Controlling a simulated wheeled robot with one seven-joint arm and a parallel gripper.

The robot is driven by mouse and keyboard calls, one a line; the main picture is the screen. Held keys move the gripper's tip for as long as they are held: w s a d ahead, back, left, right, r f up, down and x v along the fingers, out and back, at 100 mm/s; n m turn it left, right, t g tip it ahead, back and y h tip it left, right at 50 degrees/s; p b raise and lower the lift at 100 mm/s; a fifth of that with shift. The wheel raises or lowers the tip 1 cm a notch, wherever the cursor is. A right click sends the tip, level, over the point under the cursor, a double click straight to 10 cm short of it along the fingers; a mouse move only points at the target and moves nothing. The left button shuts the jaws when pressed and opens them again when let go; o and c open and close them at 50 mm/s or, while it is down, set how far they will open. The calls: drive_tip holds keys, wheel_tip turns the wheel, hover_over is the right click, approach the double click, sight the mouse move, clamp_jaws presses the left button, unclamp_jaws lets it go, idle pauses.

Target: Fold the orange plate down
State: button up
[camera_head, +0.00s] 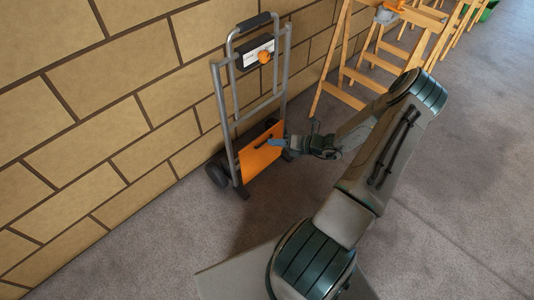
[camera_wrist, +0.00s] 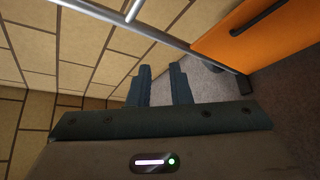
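The orange plate (camera_head: 259,160) stands folded up against the lower part of a grey hand truck (camera_head: 220,110) by the brick wall. A dark handle or slot runs near its top edge. In the wrist view, the plate (camera_wrist: 262,38) fills the upper right, with a dark bar on it. My gripper (camera_head: 272,142) is at the plate's upper right part in the head view; contact cannot be told. In the wrist view, my gripper's fingers (camera_wrist: 160,68) are parallel with a gap between them and nothing in it. The plate lies to their right.
The truck's black wheel (camera_head: 216,174) is by the wall. Wooden ladders (camera_head: 352,75) stand at the right. The grey floor in front is clear.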

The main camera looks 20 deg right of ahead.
drive_tip(key=d+f+m+t+h+b, duration=0.2)
drive_tip(key=d+f+m, duration=0.1)
drive_tip(key=f+m, duration=0.35)
drive_tip(key=d+f+m+t+h+b, duration=0.25)
drive_tip(key=d+f+m, duration=0.2)
drive_tip(key=f, duration=0.35)
drive_tip(key=a+b+x, duration=0.1)
drive_tip(key=b+x, duration=0.3)
drive_tip(key=x, duration=0.9)
drive_tip(key=shift+w+r, duration=0.2)
drive_tip(key=shift+r, duration=0.05)
drive_tip(key=shift+a, duration=0.1)
clamp_jaws()
